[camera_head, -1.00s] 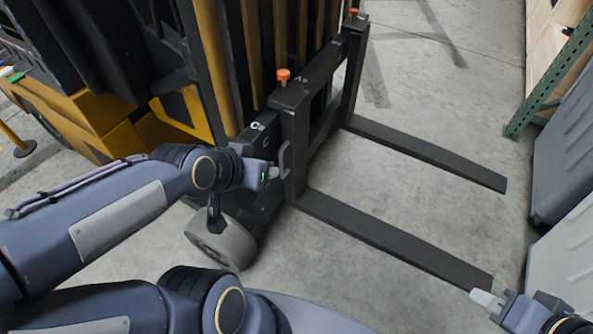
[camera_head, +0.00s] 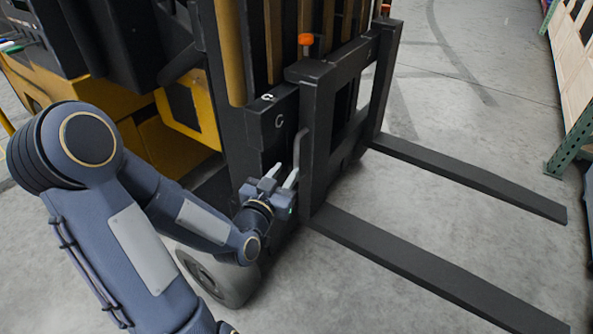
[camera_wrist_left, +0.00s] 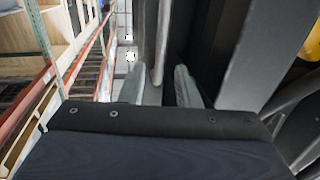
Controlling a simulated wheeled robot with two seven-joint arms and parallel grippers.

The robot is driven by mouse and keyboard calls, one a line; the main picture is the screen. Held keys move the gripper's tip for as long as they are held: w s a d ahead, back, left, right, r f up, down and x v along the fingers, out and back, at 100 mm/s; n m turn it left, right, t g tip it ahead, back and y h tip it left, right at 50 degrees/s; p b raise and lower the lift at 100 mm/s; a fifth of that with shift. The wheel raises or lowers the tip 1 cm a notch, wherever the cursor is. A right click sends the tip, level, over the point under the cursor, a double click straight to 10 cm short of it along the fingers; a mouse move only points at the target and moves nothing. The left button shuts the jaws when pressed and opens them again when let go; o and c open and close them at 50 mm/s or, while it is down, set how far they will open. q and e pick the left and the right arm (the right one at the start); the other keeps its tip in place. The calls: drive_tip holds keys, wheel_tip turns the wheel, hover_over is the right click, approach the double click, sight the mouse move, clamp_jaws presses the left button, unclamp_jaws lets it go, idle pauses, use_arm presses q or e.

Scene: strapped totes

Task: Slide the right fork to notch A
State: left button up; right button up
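The near black fork (camera_head: 435,273) sticks out to the right from its upright shank (camera_head: 318,150), which has an orange-topped pin (camera_head: 305,40). A grey vertical handle (camera_head: 297,158) is on the shank's left side. It also shows in the left wrist view (camera_wrist_left: 163,45). The far fork (camera_head: 470,178) runs parallel behind. White "C" marks show on the carriage bar (camera_head: 270,113); I see no letter A. My left gripper (camera_head: 279,174) is at the handle's lower part. In the left wrist view its fingers (camera_wrist_left: 167,88) are apart, with the handle in line with the gap; contact is unclear. My right gripper is out of view.
The yellow and black forklift body (camera_head: 160,120) fills the upper left, with a grey wheel (camera_head: 225,280) below my left arm. Green shelving (camera_head: 575,140) stands at the right edge. Bare concrete floor (camera_head: 460,75) lies around and between the forks.

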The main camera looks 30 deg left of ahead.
sight(296, 156)
use_arm(q)
drive_tip(key=w, duration=0.5)
drive_tip(key=w+a, duration=0.1)
drive_tip(key=w, duration=0.1)
drive_tip(key=shift+w, duration=0.3)
drive_tip(key=shift+c, duration=0.4)
clamp_jaws()
drive_tip(key=shift+b, duration=0.3)
